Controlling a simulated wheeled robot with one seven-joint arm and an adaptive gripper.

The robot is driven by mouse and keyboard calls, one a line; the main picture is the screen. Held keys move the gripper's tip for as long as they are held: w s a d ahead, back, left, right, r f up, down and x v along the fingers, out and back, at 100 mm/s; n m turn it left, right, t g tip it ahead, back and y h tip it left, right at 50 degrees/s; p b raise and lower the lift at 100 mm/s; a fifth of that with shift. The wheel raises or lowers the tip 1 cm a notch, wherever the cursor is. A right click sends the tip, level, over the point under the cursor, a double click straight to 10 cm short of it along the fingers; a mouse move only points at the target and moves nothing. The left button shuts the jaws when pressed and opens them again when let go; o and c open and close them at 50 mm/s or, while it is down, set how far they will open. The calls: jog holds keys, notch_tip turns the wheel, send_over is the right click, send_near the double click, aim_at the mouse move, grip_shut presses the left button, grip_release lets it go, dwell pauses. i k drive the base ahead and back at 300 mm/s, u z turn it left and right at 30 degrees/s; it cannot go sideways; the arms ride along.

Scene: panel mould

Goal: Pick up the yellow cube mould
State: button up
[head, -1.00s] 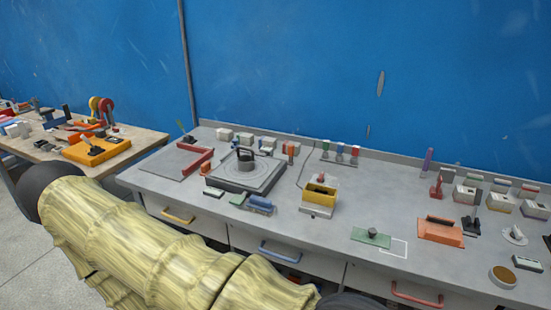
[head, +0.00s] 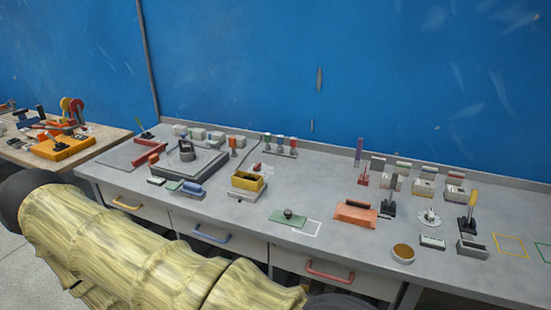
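The yellow cube mould (head: 248,183) looks like a small open-topped yellow box. It sits on a pale grey base (head: 243,196) near the middle of the grey workbench. A small red-topped piece (head: 257,167) stands just behind it. My arm, in a pale yellow ribbed cover, crosses the lower left of the head view. My gripper is not in view, so its state and place are hidden.
Left of the mould are a dark square plate with a round grey piece (head: 187,151) and a blue block (head: 193,190). Right of it are a green plate (head: 288,217) and an orange block (head: 355,213). Small moulds line the back. Coloured drawer handles stick out in front.

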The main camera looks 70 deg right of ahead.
aim_at(243, 180)
jog(key=k, duration=0.4)
jog(key=z, duration=1.45)
jog(key=i, duration=0.1)
jog(key=z, duration=0.4)
